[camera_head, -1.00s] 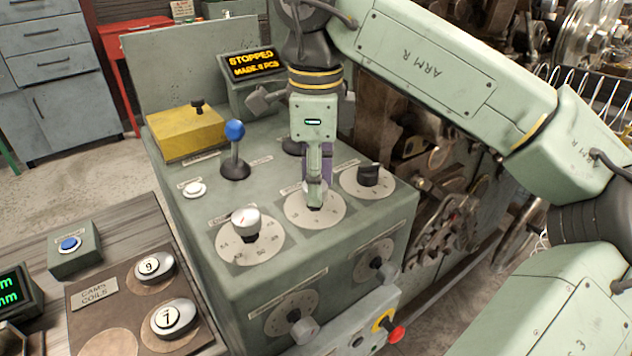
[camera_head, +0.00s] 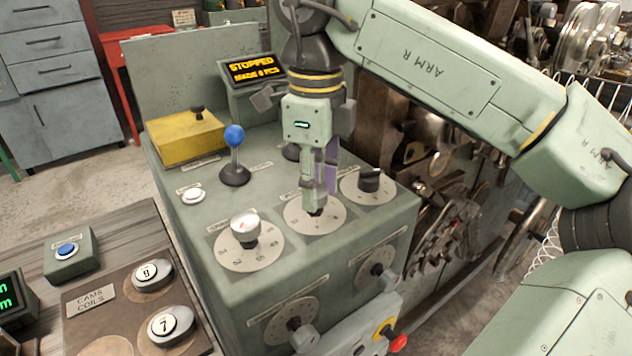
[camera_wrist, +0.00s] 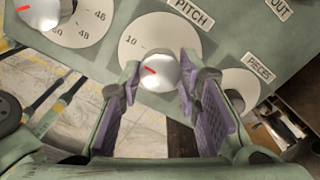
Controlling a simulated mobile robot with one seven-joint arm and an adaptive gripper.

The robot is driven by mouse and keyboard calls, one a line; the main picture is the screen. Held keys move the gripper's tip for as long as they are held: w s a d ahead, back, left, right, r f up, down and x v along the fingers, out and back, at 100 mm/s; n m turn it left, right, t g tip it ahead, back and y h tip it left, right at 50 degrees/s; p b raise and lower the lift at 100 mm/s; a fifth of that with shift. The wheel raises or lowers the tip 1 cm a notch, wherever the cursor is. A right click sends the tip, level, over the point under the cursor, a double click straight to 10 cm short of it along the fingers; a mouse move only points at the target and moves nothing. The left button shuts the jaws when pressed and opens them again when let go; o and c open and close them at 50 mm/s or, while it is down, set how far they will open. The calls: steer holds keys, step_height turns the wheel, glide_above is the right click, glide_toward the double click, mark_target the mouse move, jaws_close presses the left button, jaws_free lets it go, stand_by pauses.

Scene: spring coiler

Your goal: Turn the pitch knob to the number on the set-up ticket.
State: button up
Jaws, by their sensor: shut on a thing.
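The pitch knob (camera_wrist: 157,68) is a silver cap with a red pointer line, in the middle of the wrist view under the PITCH label (camera_wrist: 190,12). In the head view my gripper (camera_head: 317,205) points down at the middle dial (camera_head: 325,226) and hides most of the knob. I cannot make out a set-up ticket.
Another silver knob (camera_head: 244,228) is to the left and a black knob (camera_head: 369,179) to the right. A blue-topped lever (camera_head: 235,150) and a yellow box (camera_head: 187,137) stand behind. The screen (camera_head: 253,68) reads STOPPED.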

steer(key=o, duration=1.1)
steer(key=shift+o, duration=0.2)
step_height(320, 180, up, 8)
steer(key=shift+f, duration=0.2)
